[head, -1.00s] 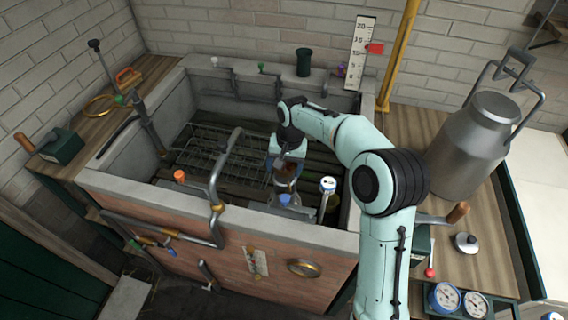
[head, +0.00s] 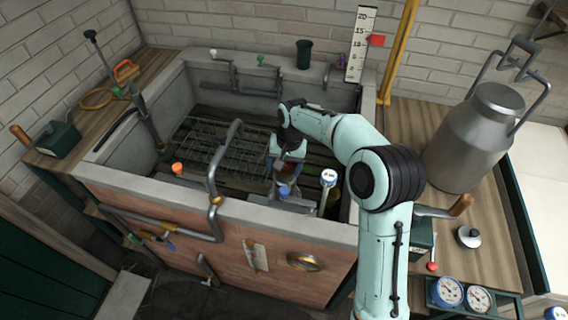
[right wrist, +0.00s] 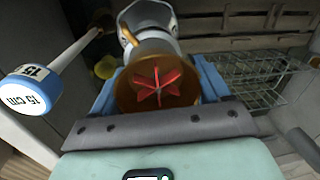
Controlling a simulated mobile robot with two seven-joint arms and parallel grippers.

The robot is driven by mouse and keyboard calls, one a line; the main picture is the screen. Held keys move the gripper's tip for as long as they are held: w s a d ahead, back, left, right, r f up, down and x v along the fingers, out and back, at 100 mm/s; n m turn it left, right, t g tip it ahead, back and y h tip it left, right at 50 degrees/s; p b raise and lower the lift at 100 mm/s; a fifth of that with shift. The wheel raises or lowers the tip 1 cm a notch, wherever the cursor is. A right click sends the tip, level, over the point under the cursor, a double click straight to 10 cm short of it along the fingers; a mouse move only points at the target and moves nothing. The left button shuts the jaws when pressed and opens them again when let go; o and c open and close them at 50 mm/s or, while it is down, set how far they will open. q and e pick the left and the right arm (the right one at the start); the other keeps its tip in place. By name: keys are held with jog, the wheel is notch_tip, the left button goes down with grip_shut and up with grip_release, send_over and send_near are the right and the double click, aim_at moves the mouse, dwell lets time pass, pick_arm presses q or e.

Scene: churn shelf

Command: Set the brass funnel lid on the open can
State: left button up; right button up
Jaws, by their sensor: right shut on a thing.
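My right gripper (head: 286,166) is inside the brick-walled trough, pointing down. Its blue fingers are shut on the brass funnel lid (right wrist: 140,98), which has a red star mark on its round face in the right wrist view. In the head view the lid (head: 284,168) is a small brown patch between the fingers. A grey metal can (right wrist: 150,16) shows just beyond the lid in the right wrist view; the lid and gripper hide part of it. I cannot tell whether lid and can touch. My left gripper is not in view.
A white post marked 15 cm (right wrist: 32,90) stands close beside the gripper; its cap (head: 328,177) shows in the head view. A bent pipe (head: 214,180) rises left of the gripper. A wire rack (head: 215,150) lies in the trough. A large milk can (head: 475,140) stands right.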

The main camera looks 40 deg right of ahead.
jog(key=shift+f, duration=0.55)
jog(key=shift+f+b, duration=0.3)
jog(key=o, duration=1.2)
jog(key=shift+o, duration=0.2)
notch_tip(320, 180, up, 13)
jog(key=s+d+p, duration=0.1)
jog(key=shift+r+p, duration=0.15)
jog(key=shift+p, duration=0.25)
